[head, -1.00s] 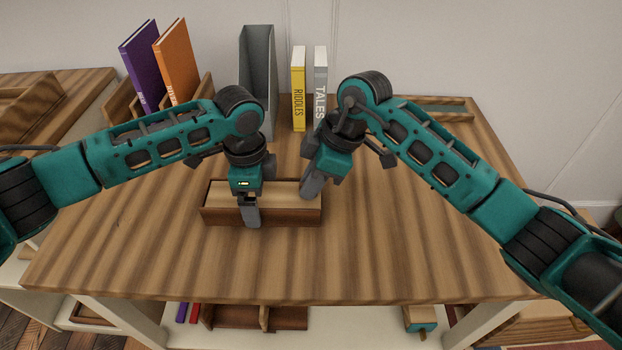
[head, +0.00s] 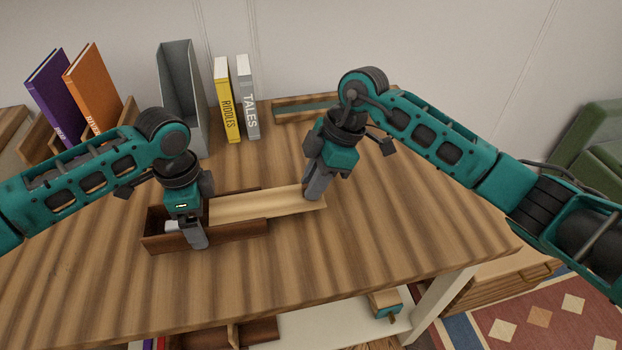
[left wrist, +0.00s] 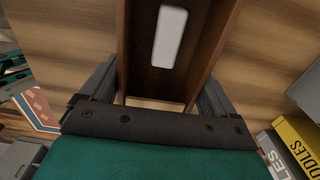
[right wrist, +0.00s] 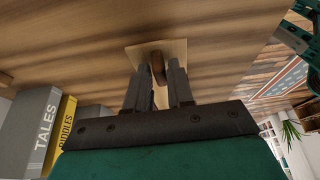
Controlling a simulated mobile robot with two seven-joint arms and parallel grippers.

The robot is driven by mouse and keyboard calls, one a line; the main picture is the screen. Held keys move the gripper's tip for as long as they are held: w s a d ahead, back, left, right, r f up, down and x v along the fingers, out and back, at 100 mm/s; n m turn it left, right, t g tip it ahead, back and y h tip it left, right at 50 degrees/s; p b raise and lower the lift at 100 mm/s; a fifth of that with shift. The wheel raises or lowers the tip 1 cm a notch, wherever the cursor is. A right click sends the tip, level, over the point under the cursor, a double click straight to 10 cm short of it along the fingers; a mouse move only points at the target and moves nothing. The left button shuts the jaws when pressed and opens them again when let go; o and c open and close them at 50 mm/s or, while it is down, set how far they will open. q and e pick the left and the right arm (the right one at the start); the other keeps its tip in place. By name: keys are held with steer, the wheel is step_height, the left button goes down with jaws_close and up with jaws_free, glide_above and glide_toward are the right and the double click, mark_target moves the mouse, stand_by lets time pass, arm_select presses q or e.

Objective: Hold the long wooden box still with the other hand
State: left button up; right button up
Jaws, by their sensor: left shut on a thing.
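The long wooden box (head: 160,243) is dark brown and lies on the table. Its pale lid (head: 265,205) is slid partly out to the right, so the left end is open. A white object (left wrist: 170,36) lies inside that end. My left gripper (head: 195,238) is shut across the box, with one finger outside each long wall in the left wrist view. My right gripper (head: 312,190) is at the lid's right end. In the right wrist view its fingers close on the lid's small brown knob (right wrist: 158,68).
The wooden table (head: 400,235) is clear in front and to the right. Behind the box stand a grey file holder (head: 181,95), a yellow book (head: 227,105) and a grey book (head: 249,100). Purple (head: 57,95) and orange (head: 93,90) books stand at the back left.

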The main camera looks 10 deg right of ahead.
steer(key=shift+o, duration=1.3)
steer(key=shift+r, duration=0.1)
steer(key=v, duration=1.2)
arm_select(q)
steer(key=o, duration=0.9)
step_height(320, 180, up, 7)
steer(key=p, duration=0.8)
steer(key=shift+p, duration=0.4)
arm_select(e)
step_height(320, 180, up, 9)
